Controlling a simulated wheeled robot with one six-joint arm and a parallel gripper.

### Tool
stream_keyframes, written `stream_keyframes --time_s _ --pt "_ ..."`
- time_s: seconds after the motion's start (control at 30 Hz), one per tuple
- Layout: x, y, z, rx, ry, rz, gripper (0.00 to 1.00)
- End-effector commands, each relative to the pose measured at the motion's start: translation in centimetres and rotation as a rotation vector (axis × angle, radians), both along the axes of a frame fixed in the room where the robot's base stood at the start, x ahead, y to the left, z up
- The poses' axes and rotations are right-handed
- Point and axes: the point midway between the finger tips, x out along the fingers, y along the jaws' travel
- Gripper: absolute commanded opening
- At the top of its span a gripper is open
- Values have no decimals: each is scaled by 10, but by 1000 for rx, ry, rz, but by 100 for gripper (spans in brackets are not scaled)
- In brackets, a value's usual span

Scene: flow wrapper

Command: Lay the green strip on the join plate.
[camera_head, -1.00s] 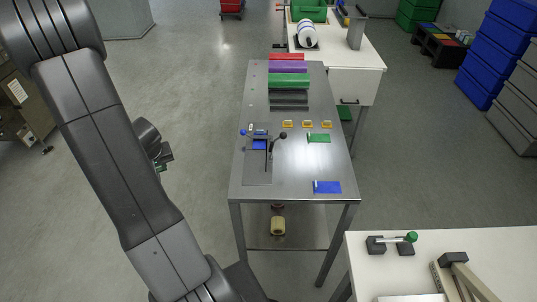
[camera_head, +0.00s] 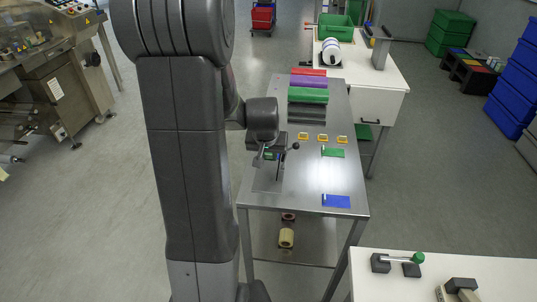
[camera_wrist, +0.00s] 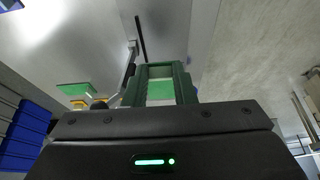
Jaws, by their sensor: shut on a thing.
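My gripper (camera_head: 266,157) is shut on the green strip (camera_wrist: 160,91), which lies between its two dark green fingers in the wrist view. In the head view the gripper hangs over the far end of the join plate (camera_head: 267,184), a grey plate at the left of the steel table. The strip shows only as a small green patch (camera_head: 268,155) there. I cannot tell whether it touches the plate. My gripper and wrist hide the blue piece seen earlier on the plate. A black-knobbed lever (camera_head: 295,146) stands at the plate's right side.
On the steel table (camera_head: 310,190), a green sheet (camera_head: 334,153), a blue sheet (camera_head: 336,201) and several yellow pieces (camera_head: 322,138) lie to the right. Purple (camera_head: 308,82) and other coloured rolls lie at the back. The table's middle is clear.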

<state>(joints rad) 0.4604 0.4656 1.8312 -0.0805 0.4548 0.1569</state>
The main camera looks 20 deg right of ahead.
Motion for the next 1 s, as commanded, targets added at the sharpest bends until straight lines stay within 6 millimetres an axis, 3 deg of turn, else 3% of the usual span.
stream_keyframes --time_s 0.27,0.8,1.0 --pt "-1 -1 -12 0 1 -2 3" --pt "-1 -1 -61 0 0 -1 3" --pt "-1 -1 -66 -1 -1 -1 3"
